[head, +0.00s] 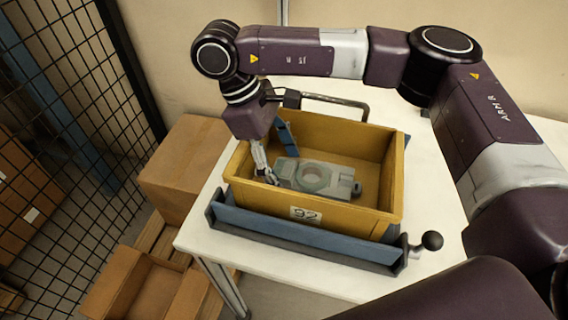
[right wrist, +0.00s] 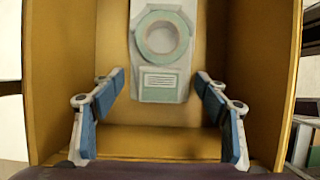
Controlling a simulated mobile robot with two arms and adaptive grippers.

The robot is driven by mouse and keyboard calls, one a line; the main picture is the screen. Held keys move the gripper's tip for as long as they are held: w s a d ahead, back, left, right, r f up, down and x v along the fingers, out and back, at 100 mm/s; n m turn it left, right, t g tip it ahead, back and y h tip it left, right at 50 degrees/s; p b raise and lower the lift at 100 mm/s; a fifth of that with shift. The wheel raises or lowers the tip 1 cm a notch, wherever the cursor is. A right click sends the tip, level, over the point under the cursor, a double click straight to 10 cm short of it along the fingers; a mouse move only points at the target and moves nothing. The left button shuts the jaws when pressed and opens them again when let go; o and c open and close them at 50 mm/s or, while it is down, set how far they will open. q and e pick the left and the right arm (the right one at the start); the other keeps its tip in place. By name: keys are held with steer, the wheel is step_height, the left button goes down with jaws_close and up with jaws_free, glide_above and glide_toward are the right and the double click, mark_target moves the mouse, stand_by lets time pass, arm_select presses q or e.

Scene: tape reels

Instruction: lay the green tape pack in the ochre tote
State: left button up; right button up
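The green tape pack (head: 338,184), a pale grey-green case with a round ring in it, lies inside the ochre tote (head: 350,221), seemingly flat on its floor. It also shows in the right wrist view (right wrist: 160,82), apart from the tote's side walls. My right gripper (head: 282,168) reaches down into the left part of the tote. Its fingers are spread wide in the right wrist view (right wrist: 159,84), on either side of the pack's near end, with clear gaps and no contact visible. My left gripper is not in view.
The tote sits in a blue-grey holder (head: 300,233) with a black ball knob (head: 432,240) on a white table (head: 440,190). A metal handle (head: 335,100) stands behind the tote. Cardboard boxes (head: 185,165) and a black mesh fence (head: 75,95) are at left.

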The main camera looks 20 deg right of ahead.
steer(key=shift+r, duration=0.25)
steer(key=shift+w+a+r, duration=0.15)
steer(key=shift+a+r, duration=0.05)
steer(key=shift+r, duration=0.1)
steer(key=v, duration=1.1)
steer(key=shift+p, duration=0.45)
